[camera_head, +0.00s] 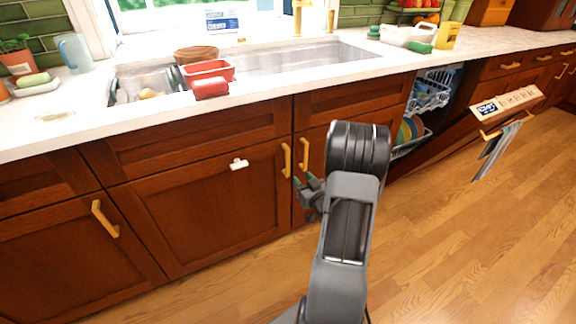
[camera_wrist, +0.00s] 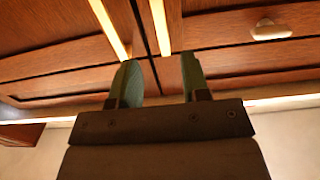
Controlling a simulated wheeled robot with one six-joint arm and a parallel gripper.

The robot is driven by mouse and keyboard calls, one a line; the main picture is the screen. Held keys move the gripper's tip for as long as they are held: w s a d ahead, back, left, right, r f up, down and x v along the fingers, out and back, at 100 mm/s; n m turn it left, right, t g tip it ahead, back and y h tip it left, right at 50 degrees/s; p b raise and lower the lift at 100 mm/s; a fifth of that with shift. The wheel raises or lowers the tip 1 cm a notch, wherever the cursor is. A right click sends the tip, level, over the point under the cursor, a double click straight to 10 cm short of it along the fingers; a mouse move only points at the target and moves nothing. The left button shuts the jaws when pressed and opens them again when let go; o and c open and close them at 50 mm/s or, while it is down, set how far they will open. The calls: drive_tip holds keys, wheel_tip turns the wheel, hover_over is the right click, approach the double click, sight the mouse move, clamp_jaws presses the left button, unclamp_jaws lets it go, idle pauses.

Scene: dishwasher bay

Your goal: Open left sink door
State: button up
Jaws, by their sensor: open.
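The left sink door (camera_head: 200,210) is a dark wood panel under the sink, closed flush with the cabinet front. Its gold vertical handle (camera_head: 286,159) is near its right edge, close to the neighbouring door's handle (camera_head: 304,154). My gripper (camera_head: 310,190) is open and empty, low in front of the handles, partly hidden by my arm. In the wrist view my gripper (camera_wrist: 161,75) has its green fingers spread. The left door's handle (camera_wrist: 160,28) lies just beyond the fingertips, between them in the picture. The other handle (camera_wrist: 110,28) is to its left.
A white hook (camera_head: 239,164) is on the left sink door. To the right the dishwasher (camera_head: 432,150) stands open with racks showing and its door lowered. The sink (camera_head: 290,60) and counter are above. The wood floor in front is clear.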

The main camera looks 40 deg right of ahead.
sight(288, 162)
drive_tip(key=w, duration=0.3)
drive_tip(key=w+d+b, duration=0.1)
drive_tip(key=w, duration=0.7)
drive_tip(key=shift+d+b, duration=0.25)
drive_tip(key=shift+b, duration=0.15)
clamp_jaws()
